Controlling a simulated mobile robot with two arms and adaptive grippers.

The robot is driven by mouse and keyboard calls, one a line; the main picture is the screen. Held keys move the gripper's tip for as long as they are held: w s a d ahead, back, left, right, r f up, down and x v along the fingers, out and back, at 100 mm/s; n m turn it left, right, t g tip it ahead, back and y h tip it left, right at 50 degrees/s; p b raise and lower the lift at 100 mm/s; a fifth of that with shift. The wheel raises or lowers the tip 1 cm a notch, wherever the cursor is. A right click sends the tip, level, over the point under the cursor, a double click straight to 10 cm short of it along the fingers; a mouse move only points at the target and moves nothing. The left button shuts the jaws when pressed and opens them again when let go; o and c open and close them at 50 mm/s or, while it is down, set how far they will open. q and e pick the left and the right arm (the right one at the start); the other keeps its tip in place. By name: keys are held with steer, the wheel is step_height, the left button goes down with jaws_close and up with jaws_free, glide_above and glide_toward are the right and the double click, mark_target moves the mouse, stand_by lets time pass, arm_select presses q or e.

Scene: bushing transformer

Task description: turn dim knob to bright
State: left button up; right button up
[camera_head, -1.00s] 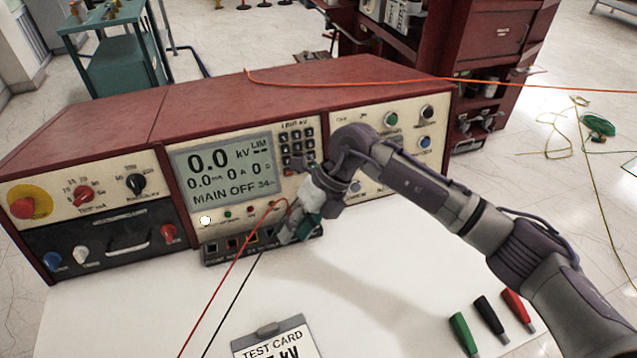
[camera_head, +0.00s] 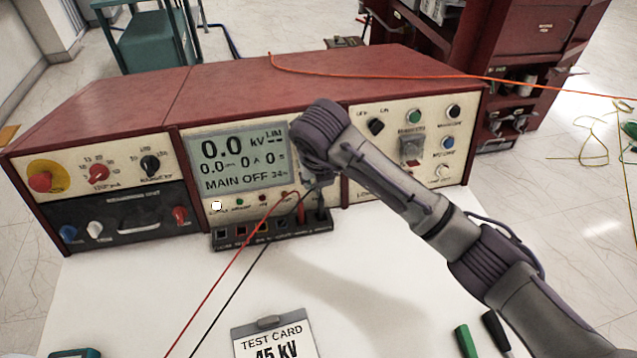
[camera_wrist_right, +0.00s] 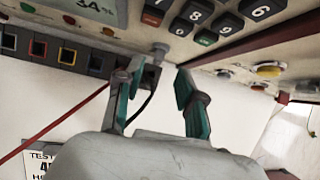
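A small grey knob (camera_wrist_right: 160,47) sits low on the panel below the keypad in the right wrist view. I cannot read a label on it, so I cannot tell whether it is the dim knob. My right gripper (camera_wrist_right: 160,67) is open, with its two green fingertips on either side of the knob and a gap between them. I cannot tell whether they touch it. In the head view my right wrist covers the keypad and most of the gripper. The display (camera_head: 239,159) reads 0.0 kV and MAIN OFF. My left gripper is not in view.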

mark_target(319, 194)
steer(key=x, duration=0.5)
steer(key=shift+f, duration=0.1)
steer(key=c, duration=0.7)
jaws_close()
steer(key=shift+s, duration=0.1)
